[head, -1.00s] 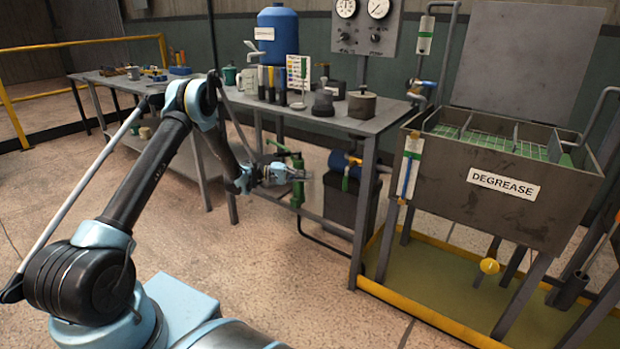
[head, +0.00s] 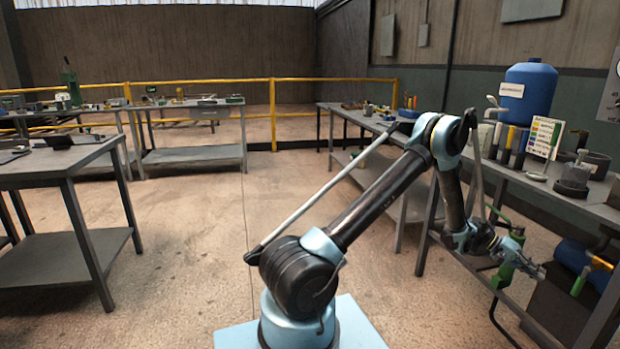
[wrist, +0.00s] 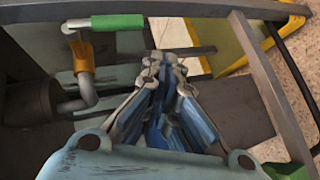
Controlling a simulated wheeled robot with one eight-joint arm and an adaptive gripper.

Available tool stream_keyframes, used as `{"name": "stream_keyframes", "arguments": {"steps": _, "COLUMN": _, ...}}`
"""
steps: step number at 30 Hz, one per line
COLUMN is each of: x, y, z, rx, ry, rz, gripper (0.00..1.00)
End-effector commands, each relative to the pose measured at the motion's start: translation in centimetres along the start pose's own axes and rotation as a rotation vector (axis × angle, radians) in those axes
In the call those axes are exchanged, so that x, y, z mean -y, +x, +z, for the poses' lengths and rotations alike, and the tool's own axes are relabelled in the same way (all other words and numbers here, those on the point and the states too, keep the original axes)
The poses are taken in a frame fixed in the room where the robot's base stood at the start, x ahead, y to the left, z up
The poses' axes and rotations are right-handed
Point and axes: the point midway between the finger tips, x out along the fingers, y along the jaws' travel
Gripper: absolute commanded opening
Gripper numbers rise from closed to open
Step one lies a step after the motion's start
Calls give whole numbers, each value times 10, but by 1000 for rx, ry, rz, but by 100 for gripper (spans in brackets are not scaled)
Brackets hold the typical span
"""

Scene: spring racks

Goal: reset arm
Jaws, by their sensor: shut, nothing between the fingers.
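My gripper (head: 532,270) is at the right of the head view, at the end of my bent arm, low in front of the right-hand workbench. In the wrist view its blue fingers (wrist: 163,62) come together at the tips, with nothing between them. A green tool or clamp (head: 508,262) shows right beside the gripper in the head view; I cannot tell whether they touch. Beyond the fingers, the wrist view shows grey frame bars and dark surfaces.
The right workbench (head: 560,190) bears a blue tank (head: 527,92), bottles and a colour chart (head: 545,137). A pipe with an orange fitting (wrist: 82,55) and green handle (wrist: 118,21) is near the fingers. Another table (head: 60,165) stands left. Floor between is clear.

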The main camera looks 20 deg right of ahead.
Motion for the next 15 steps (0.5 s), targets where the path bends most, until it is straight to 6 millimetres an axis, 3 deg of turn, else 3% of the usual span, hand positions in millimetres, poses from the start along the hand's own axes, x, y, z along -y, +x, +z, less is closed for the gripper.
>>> {"name": "stream_keyframes", "arguments": {"steps": 5, "x": -4, "y": -26, "z": -4, "rx": -37, "ry": 42, "rz": -111, "gripper": 0}}
{"name": "stream_keyframes", "arguments": {"steps": 8, "x": -7, "y": -54, "z": -12, "rx": -61, "ry": 43, "rz": -152, "gripper": 0}}
{"name": "stream_keyframes", "arguments": {"steps": 15, "x": -17, "y": -143, "z": -26, "rx": -127, "ry": 15, "rz": -238, "gripper": 0}}
